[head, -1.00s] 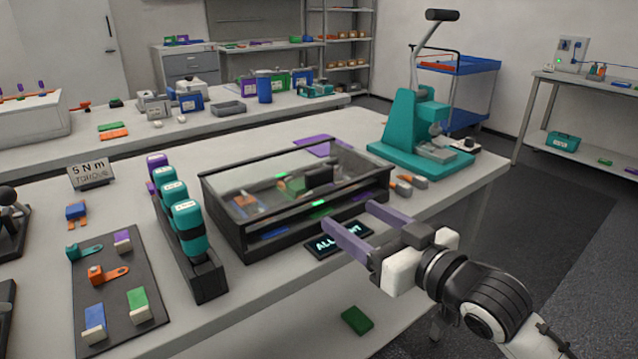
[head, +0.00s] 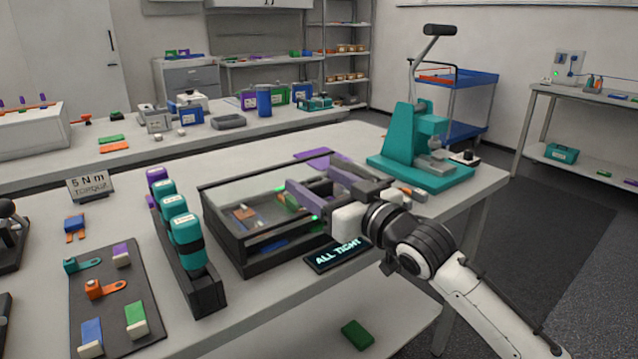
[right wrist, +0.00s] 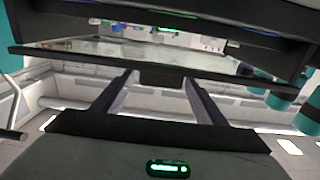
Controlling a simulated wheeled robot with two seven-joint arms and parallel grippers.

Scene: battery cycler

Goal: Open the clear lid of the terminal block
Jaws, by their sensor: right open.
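The terminal block (head: 222,240) is a long dark box near the table's front edge. Its clear lid (head: 232,188) lies down over it, with coloured parts showing through. My right gripper (head: 309,172) is open, its two purple fingers above the right part of the lid, hiding that part. In the right wrist view the fingers (right wrist: 160,88) point at the dark edge of the lid (right wrist: 80,54). A dark tab (right wrist: 160,77) on that edge lies between the fingertips; contact cannot be told. My left gripper is out of view.
A small display (head: 337,255) reading "ALL TIGHT" lies in front of the box. A rack of teal cylinders (head: 187,245) stands close to its left. A teal press (head: 420,150) stands behind on the right. A dark mat (head: 115,300) with coloured parts lies left.

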